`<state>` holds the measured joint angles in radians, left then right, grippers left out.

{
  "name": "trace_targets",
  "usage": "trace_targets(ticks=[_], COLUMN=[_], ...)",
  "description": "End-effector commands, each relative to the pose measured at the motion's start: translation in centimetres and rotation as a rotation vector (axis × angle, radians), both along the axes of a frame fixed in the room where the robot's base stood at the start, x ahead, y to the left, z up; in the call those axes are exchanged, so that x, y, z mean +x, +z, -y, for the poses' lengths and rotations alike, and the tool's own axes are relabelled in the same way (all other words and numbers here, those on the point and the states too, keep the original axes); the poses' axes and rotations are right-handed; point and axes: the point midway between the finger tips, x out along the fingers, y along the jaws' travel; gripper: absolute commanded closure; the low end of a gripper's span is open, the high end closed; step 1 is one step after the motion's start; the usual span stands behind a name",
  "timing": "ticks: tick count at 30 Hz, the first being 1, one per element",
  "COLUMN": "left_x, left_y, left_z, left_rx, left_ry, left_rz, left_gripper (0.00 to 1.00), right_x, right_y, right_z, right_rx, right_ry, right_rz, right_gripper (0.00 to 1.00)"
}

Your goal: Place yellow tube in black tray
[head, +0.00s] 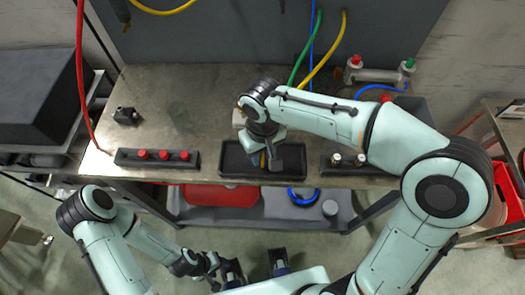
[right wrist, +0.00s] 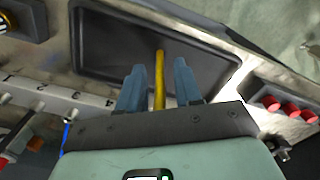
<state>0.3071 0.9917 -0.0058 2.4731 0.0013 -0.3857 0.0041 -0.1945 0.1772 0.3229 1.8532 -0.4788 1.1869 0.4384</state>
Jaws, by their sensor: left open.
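The black tray (head: 302,172) sits at the front middle of the metal table; its dark floor fills the upper part of the right wrist view (right wrist: 105,45). My right gripper (head: 268,160) is over the tray. In the right wrist view the yellow tube (right wrist: 160,75) runs between my two right fingers (right wrist: 160,85), with a gap on each side. Its far end is over the tray floor; I cannot tell whether it touches. A bit of the tube (head: 262,160) shows in the head view. My left gripper (head: 212,270) is open and empty, low in front of the table.
A dark block with red caps (head: 158,156) stands left of the tray, and a block with brass-topped pieces (head: 345,160) right of it. A small black part (head: 126,115) lies at the back left. Yellow, green and blue hoses hang at the back. The table between is clear.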

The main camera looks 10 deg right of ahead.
Motion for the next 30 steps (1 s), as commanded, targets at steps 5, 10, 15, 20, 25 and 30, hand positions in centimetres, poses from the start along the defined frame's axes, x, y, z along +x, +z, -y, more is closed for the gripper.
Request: trace_targets(ticks=[5, 10, 15, 20, 25, 30], left_x=[0.0, 0.1, 0.4, 0.7, 1.0, 1.1], left_y=[0.0, 0.3, 0.9, 1.7, 2.2, 2.4], left_z=[0.0, 0.0, 0.0, 0.0, 0.0, 0.0], left_rx=[0.000, 0.000, 0.000, -0.001, -0.001, 0.000], left_ry=[0.000, 0.000, 0.000, 0.000, 0.000, 0.000], left_rz=[0.000, 0.001, 0.004, 0.008, 0.011, 0.012], left_gripper=[0.45, 0.45, 0.45, 0.45, 0.45, 0.45], right_x=[0.0, 0.1, 0.1, 0.1, 0.1, 0.0], right_y=[0.1, 1.5, 4.9, 8.4, 11.0, 12.0], right_z=[0.0, 0.0, -0.1, -0.1, -0.1, 0.0], right_rx=[0.000, 0.001, 0.002, 0.002, 0.002, 0.000], right_ry=[0.000, 0.001, 0.000, 0.001, 0.002, 0.001], right_rz=[0.000, 0.004, 0.005, 0.005, 0.003, 0.000], right_gripper=[0.66, 0.66, 0.66, 0.66, 0.66, 0.66])
